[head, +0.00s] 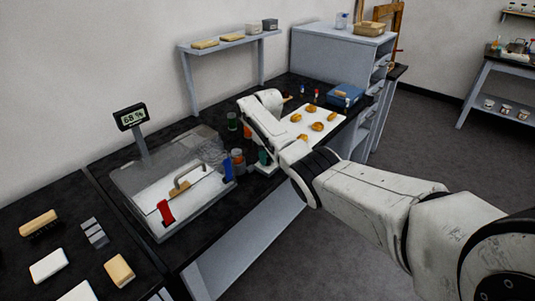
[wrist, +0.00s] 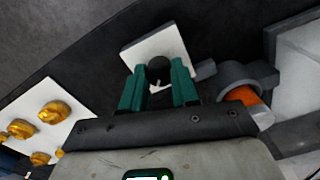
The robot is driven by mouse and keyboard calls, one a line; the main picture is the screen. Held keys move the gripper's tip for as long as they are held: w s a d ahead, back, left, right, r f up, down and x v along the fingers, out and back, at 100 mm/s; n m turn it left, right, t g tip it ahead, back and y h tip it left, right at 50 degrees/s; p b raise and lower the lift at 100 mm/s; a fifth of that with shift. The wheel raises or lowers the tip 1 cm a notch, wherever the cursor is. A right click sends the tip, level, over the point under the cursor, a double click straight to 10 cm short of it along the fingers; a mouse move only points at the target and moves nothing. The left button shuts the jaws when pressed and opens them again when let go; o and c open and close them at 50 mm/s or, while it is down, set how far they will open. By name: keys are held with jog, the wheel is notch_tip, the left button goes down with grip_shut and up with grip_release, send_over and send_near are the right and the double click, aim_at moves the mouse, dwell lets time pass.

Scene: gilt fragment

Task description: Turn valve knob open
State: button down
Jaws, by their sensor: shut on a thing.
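The valve knob (wrist: 158,68) is dark and round, on a white square plate (wrist: 140,52) in the wrist view. My gripper (wrist: 160,76) has green fingers, one on each side of the knob, and is shut on it. A small pale mark shows on the knob between the fingers; I cannot tell how far the knob is turned. In the head view my gripper (head: 263,157) points down at the bench, and the knob is hidden behind it.
An orange vial in a grey holder (wrist: 245,90) stands close to the right of my gripper. A white board with several gold pieces (wrist: 42,116) lies to the left. A clear box (head: 160,180) and a humidity display (head: 130,116) stand left on the black bench.

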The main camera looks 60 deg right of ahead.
aim_at(268, 158)
jog(key=m, duration=0.4)
jog(key=shift+m+p, duration=0.3)
jog(key=shift+p, duration=0.1)
jog(key=shift+r+m, duration=0.1)
jog(key=shift+m, duration=2.2)
jog(key=c, duration=0.8)
grip_release()
jog(key=shift+c, duration=0.2)
notch_tip(268, 158, up, 11)
jog(key=shift+f, duration=0.2)
